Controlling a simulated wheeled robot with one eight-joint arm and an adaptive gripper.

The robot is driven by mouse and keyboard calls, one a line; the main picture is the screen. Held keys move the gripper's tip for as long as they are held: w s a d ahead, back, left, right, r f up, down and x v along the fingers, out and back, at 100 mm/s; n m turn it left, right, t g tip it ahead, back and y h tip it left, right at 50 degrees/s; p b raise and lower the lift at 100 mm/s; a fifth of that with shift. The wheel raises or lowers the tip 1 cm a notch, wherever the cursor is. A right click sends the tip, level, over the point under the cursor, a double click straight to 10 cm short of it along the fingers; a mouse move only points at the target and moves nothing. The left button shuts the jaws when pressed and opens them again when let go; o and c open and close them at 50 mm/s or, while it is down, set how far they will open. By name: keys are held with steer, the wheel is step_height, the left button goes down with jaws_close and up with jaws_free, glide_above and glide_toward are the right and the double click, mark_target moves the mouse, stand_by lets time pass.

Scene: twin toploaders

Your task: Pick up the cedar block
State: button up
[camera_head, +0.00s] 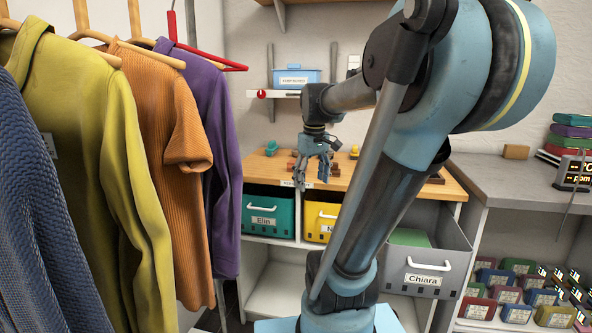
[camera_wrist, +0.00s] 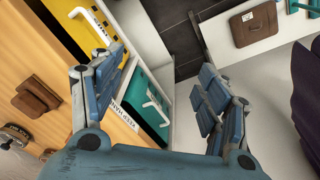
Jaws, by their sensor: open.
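My gripper (camera_head: 318,172) is open and empty, above the front edge of the wooden counter top (camera_head: 262,166). Its two fingers stand wide apart in the wrist view (camera_wrist: 165,82), with bins and shelving beyond them. Brown wooden pieces (camera_head: 338,170) lie on the counter beside and behind the gripper, partly hidden by it. In the wrist view, brown wooden pieces (camera_wrist: 35,96) lie on the counter left of the fingers, apart from them. A tan block (camera_head: 516,152) sits on the grey counter at the right. I cannot tell which of these is the cedar block.
Under the wooden counter are a teal bin (camera_head: 268,214), a yellow bin (camera_head: 315,222) and an open grey bin (camera_head: 430,262). Hanging clothes (camera_head: 105,150) fill the left. A small shelf (camera_head: 257,94) is above the counter.

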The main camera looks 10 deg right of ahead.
steer(key=w+r+n+g, duration=0.1)
steer(key=w+r+n, duration=0.4)
steer(key=w, duration=1)
steer(key=w+r+n, duration=0.3)
steer(key=w+r, duration=0.5)
steer(key=w, duration=0.6)
steer(key=f, duration=1.1)
steer(key=shift+d+f, duration=0.25)
steer(key=shift+s+a+f, duration=0.15)
steer(key=shift+f, duration=1.25)
steer(key=shift+s+a+f, duration=0.1)
steer(key=shift+s+f, duration=0.05)
steer(key=shift+f, duration=1.25)
steer(key=c, duration=1.2)
